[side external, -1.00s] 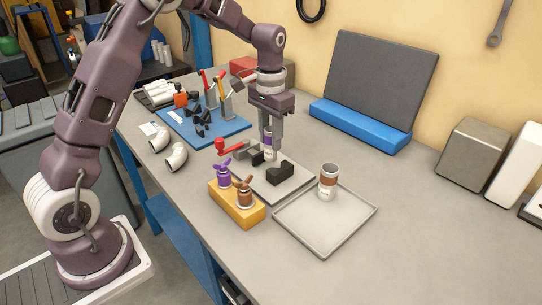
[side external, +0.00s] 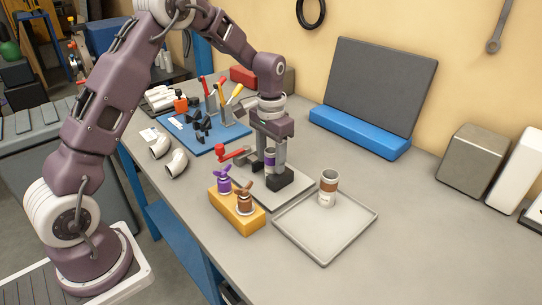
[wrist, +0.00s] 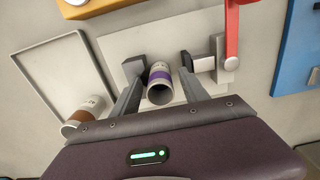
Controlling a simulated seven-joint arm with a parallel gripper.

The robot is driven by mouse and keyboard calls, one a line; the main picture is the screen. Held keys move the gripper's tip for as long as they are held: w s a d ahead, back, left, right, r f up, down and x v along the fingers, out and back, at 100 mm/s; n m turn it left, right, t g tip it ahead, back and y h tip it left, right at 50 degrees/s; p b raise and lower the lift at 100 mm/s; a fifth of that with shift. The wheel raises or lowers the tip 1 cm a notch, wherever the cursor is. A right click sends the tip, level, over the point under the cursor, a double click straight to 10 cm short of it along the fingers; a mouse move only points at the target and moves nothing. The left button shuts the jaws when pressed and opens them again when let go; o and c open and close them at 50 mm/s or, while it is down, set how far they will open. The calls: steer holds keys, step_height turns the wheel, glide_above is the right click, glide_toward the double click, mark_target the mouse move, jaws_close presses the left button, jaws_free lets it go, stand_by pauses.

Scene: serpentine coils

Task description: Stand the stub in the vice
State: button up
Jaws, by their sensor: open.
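A white stub with a purple band (side external: 269,161) stands roughly upright in the grey-plated vice (side external: 298,190), between its dark jaws. In the wrist view the purple-banded stub (wrist: 160,76) shows its open end, with a vice jaw (wrist: 133,68) on its left and another on its right. My gripper (side external: 271,164) is down at the vice, its fingers open on either side of the stub. The wrist view shows the fingers (wrist: 160,95) spread apart. The stub's foot is hidden, so I cannot tell how firmly it sits.
A second stub with a brown band (side external: 328,188) stands in the grey tray (side external: 324,250). The vice's red handle (side external: 234,154) sticks out to the left. A yellow block (side external: 236,213) holds a purple and a brown winged fitting. A blue tool mat (side external: 210,140) lies behind.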

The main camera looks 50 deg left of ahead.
step_height(320, 180, up, 12)
steer(key=s+d+r+t, duration=0.3)
steer(key=s+d+r, duration=0.2)
steer(key=s+r, duration=0.6)
steer(key=s+d+f+t, duration=0.1)
steer(key=s+f, duration=0.1)
steer(key=s, duration=0.7)
steer(key=s+d+f+t, duration=0.1)
steer(key=s+d+f, duration=0.1)
steer(key=s, duration=0.7)
steer(key=shift+s+d+f+t, duration=0.2)
steer(key=shift+d+f+t, duration=0.1)
steer(key=shift+f, duration=0.3)
steer(key=shift+a, duration=0.1)
